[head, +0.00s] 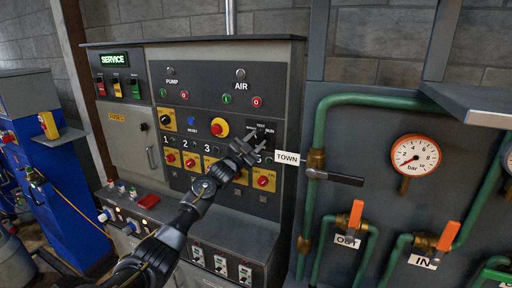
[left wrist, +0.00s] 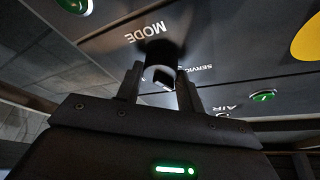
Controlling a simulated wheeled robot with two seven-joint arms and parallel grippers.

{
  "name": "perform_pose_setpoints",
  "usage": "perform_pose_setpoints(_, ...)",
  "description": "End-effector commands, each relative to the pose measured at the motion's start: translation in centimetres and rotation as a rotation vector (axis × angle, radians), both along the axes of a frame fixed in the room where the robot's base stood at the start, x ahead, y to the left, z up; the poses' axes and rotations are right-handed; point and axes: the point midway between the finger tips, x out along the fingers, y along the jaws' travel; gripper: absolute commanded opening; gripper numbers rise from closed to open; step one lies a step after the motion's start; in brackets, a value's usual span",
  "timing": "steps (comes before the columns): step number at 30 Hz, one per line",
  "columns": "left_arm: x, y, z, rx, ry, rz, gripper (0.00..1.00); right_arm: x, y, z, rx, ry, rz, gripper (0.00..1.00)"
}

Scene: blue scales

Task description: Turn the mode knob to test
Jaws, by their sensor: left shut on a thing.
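The mode knob (left wrist: 158,50) is dark and sits on the grey panel beside the upside-down words MODE and SERVICE in the left wrist view. My left gripper (left wrist: 160,82) is shut on it, with one finger on each side. In the head view my left gripper (head: 245,150) reaches up to the panel and covers most of the knob. Small labels, seemingly TEST and RUN, show just above it. I cannot tell which way the knob points. The green display (head: 113,59) reads SERVICE. My right gripper is not in view.
A yellow-backed red button (head: 219,127) lies just left of my gripper. Red knobs on yellow plates (head: 264,181) sit below it. A TOWN tag (head: 287,158) and a dark-handled valve (head: 335,177) stand close on the right, with a gauge (head: 416,155) beyond.

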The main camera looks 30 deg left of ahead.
Motion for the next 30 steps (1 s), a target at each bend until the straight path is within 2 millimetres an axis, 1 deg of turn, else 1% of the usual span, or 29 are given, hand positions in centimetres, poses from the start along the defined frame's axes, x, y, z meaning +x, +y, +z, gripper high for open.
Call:
perform_pose_setpoints(1, 0.0, 0.1, -0.2, 0.045, 0.0, 0.001, 0.15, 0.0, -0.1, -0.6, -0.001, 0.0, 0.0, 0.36)
perform_pose_setpoints(3, 0.0, 0.1, -0.1, 0.104, 0.003, 0.0, 0.15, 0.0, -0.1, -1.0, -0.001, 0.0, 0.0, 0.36)
perform_pose_setpoints(9, 0.0, 0.2, 0.0, 0.254, 0.014, 0.001, 0.15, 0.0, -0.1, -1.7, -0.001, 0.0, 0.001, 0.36)
perform_pose_setpoints(15, 0.0, 0.2, 0.1, 0.361, 0.02, 0.0, 0.15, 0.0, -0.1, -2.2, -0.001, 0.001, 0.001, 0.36)
perform_pose_setpoints(21, 0.0, 0.2, 0.2, 0.423, 0.024, 0.0, 0.15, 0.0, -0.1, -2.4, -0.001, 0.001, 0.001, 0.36)
perform_pose_setpoints(30, 0.0, 0.1, 0.2, 0.447, 0.026, -0.001, 0.15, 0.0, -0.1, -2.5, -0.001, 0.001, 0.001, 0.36)
